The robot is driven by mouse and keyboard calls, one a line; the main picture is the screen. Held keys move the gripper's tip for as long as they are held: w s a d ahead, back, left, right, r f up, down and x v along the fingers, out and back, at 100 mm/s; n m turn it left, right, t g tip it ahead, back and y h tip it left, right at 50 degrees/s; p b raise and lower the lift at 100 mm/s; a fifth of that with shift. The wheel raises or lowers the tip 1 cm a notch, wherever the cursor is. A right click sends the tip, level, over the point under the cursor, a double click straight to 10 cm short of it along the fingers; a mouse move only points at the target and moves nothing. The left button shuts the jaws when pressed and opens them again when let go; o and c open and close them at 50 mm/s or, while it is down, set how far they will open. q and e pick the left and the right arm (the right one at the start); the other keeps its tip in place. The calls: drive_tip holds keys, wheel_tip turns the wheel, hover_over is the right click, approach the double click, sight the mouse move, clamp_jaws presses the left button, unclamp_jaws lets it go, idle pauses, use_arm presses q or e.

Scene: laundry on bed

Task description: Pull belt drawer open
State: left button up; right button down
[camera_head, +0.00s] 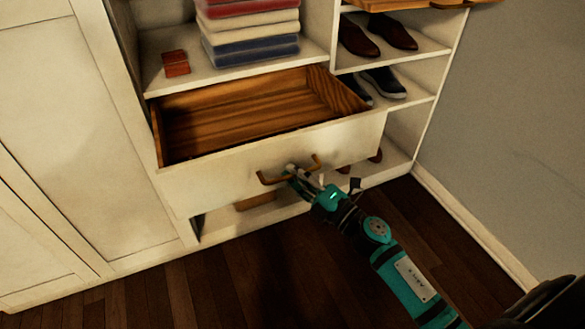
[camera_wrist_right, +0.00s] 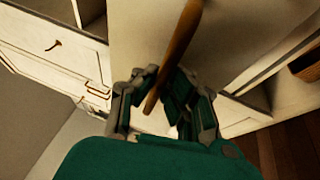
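The belt drawer (camera_head: 270,165) stands pulled out of the white wardrobe, and its bare wooden inside (camera_head: 250,110) shows empty. Its front carries a brown bar handle (camera_head: 268,180), which also runs between the fingers in the right wrist view (camera_wrist_right: 180,40). My right gripper (camera_head: 297,173) is at the middle of this handle. In the right wrist view, the fingers (camera_wrist_right: 160,88) close in on the bar from both sides and appear shut on it. My left gripper is in neither view.
Folded clothes (camera_head: 250,30) and a small red-brown box (camera_head: 176,63) sit on the shelf above the drawer. Shoes (camera_head: 383,82) stand on shelves to the right. A grey wall (camera_head: 520,130) bounds the right side. Dark wooden floor (camera_head: 220,285) in front is clear.

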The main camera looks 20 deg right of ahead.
idle(0.3)
drive_tip(key=c, duration=1.6)
unclamp_jaws()
drive_tip(key=shift+c, duration=0.2)
drive_tip(key=shift+d, duration=0.1)
drive_tip(key=v, duration=1.2)
